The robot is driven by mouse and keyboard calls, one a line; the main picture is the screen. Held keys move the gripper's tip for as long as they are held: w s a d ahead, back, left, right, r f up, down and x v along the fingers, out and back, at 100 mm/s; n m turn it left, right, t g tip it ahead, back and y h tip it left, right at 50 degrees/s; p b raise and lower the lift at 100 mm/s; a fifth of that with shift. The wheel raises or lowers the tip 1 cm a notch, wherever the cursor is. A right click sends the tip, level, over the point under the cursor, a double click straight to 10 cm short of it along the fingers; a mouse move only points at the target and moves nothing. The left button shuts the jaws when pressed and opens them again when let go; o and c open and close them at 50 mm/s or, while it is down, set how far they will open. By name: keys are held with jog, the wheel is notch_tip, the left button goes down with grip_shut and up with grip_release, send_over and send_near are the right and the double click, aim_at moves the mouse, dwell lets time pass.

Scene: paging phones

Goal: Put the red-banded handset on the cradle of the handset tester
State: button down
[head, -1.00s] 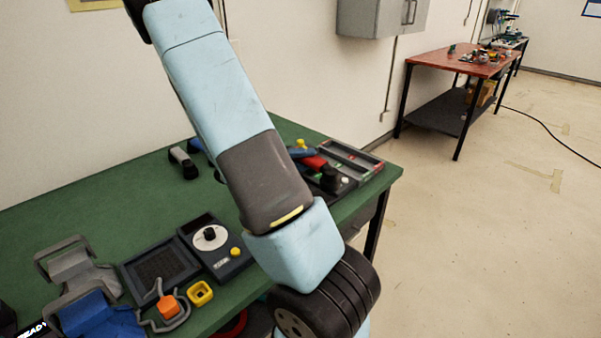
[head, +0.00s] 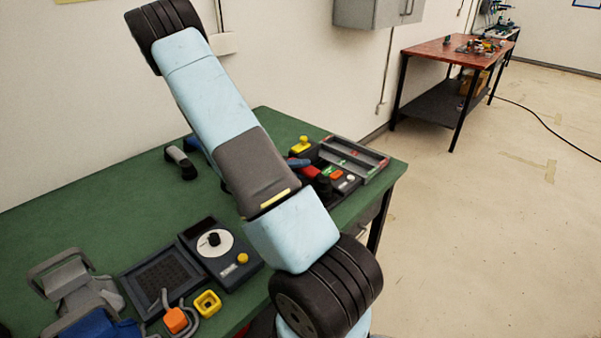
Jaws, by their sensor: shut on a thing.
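A dark thing with a red part (head: 309,171) shows just right of my arm, over a control box (head: 345,182) at the table's right. It may be the red-banded handset. My arm covers its left side, so I cannot tell what holds it. My gripper is hidden behind the arm. The handset tester is not certain: the control box has a yellow knob, an orange button and a white button, and another dark box (head: 228,269) has a white dial and a yellow button. No cradle shows clearly.
A dark handset with a pale band (head: 181,161) lies at the back of the green table (head: 110,205). A grey bracket (head: 72,280), a mesh-topped tray (head: 160,276), an orange block (head: 175,320) and a yellow socket (head: 207,303) crowd the front left. A compartment tray (head: 353,160) lies at the right.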

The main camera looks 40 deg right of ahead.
jog(key=shift+s+d+f, duration=0.1)
jog(key=shift+d+f, duration=0.1)
jog(key=shift+f, duration=0.45)
jog(key=shift+d, duration=0.1)
jog(key=c, duration=0.8)
grip_release()
